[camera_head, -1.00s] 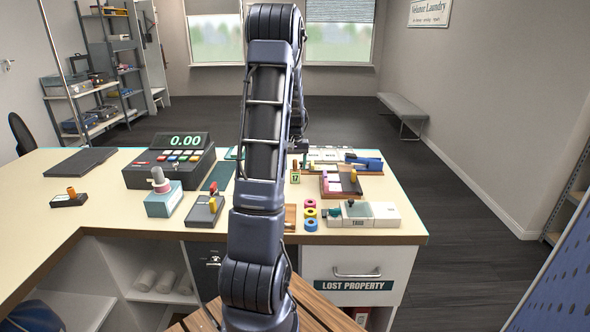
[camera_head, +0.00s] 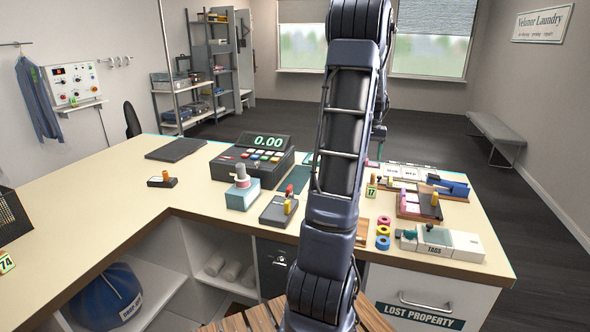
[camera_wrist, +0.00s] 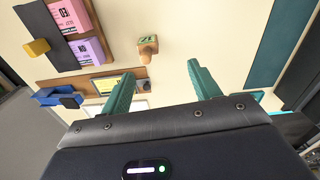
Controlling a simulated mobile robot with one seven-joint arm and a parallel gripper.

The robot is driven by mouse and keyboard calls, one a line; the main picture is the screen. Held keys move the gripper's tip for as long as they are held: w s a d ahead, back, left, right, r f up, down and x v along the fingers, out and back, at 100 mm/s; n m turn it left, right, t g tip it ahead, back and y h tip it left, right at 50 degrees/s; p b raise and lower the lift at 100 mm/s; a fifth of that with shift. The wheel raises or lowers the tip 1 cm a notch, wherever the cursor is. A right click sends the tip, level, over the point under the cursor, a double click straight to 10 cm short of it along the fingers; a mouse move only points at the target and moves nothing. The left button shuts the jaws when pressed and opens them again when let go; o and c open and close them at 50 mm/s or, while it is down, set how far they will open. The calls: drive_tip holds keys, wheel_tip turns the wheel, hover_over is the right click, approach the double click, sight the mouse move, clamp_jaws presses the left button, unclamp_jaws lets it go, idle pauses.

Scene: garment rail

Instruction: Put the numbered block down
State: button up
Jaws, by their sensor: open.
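A small block numbered 17 (camera_head: 371,188) stands upright on the counter, just right of my arm in the head view. In the wrist view a small wooden block with a green marked patch (camera_wrist: 148,44) looks like the same one. It stands beyond my gripper (camera_wrist: 161,70), apart from both teal fingers. My gripper is open, with nothing between its fingers. In the head view my arm hides most of the gripper. Another block, numbered 74 (camera_head: 7,262), shows at the left edge of the head view, partly cut off.
A wooden tray (camera_head: 408,208) with tags stands right of the block. Coloured rings (camera_head: 383,231) and a TAGS box (camera_head: 436,242) lie nearer the front edge. The left counter is mostly clear.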

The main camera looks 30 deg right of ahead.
drive_tip(key=s+a+r+n+t, duration=0.1)
drive_tip(key=a+r, duration=0.3)
drive_tip(key=a, duration=0.6)
drive_tip(key=a+r+n, duration=0.2)
drive_tip(key=a+r, duration=0.1)
drive_tip(key=a, duration=0.6)
drive_tip(key=s+a+r+n+t, duration=0.1)
drive_tip(key=a+r, duration=0.3)
drive_tip(key=a, duration=0.6)
drive_tip(key=s+a+f+n+t, duration=0.1)
drive_tip(key=s+a+n+t, duration=0.1)
drive_tip(key=s+a, duration=1.2)
drive_tip(key=a+n, duration=0.1)
drive_tip(key=a, duration=0.2)
drive_tip(key=shift+s+a+f+n, duration=0.25)
drive_tip(key=shift+a+f+n, duration=0.05)
drive_tip(key=shift+f+n, duration=0.1)
drive_tip(key=shift+c, duration=0.9)
